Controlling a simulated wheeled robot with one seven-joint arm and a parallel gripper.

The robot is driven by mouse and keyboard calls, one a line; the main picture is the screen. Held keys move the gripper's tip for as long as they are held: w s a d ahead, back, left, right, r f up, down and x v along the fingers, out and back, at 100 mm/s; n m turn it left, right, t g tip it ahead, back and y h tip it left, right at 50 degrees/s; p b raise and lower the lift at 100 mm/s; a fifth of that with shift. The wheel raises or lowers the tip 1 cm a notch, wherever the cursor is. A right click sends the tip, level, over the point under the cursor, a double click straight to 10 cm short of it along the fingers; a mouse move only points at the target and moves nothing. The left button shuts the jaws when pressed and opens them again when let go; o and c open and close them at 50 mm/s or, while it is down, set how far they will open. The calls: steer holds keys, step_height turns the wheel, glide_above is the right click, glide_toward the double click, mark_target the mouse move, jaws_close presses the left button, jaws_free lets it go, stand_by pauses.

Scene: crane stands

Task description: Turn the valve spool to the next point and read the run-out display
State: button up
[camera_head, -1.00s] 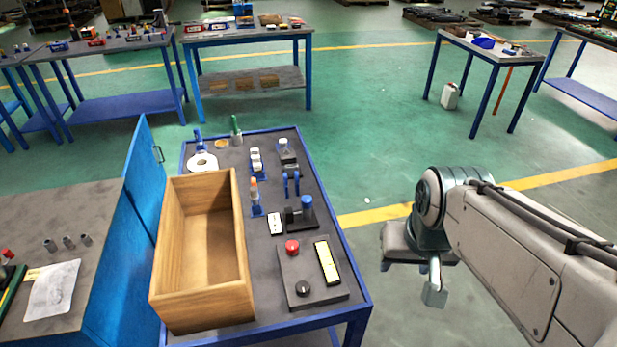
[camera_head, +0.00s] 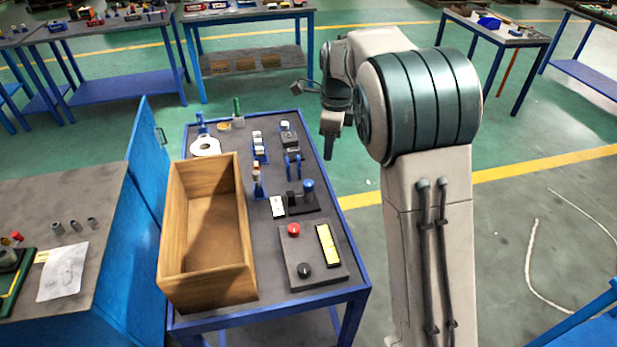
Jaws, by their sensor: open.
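My gripper (camera_head: 331,146) hangs pointing down over the far right edge of the blue-framed bench (camera_head: 349,289). It is open and apart from everything on the bench; nothing shows between its fingers. A black fixture with a blue knob-like top (camera_head: 309,188) stands mid-bench, with a small white panel (camera_head: 278,207) beside it. A blue pair of supports (camera_head: 293,165) stands behind it. A blue stand with a small upright part (camera_head: 257,182) is to the left. I cannot tell which part is the valve spool, and no display reading is legible.
An open wooden box (camera_head: 208,296) fills the bench's left front. A control panel (camera_head: 299,251) with a red button (camera_head: 293,230), a black knob (camera_head: 304,270) and a yellow strip (camera_head: 328,245) lies front right. A blue cabinet door (camera_head: 150,180) stands left. Floor right of the bench is open.

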mark_target(308, 182)
steer(key=w+a+f+m, duration=0.4)
steer(key=w+a, duration=0.1)
steer(key=a, duration=0.1)
steer(key=shift+h, duration=0.3)
steer(key=f, duration=0.4)
steer(key=f+p, duration=0.1)
steer(key=f, duration=0.8)
steer(key=shift+s+d+f+p, duration=0.25)
steer(key=shift+f+p, duration=0.15)
steer(key=c, duration=1)
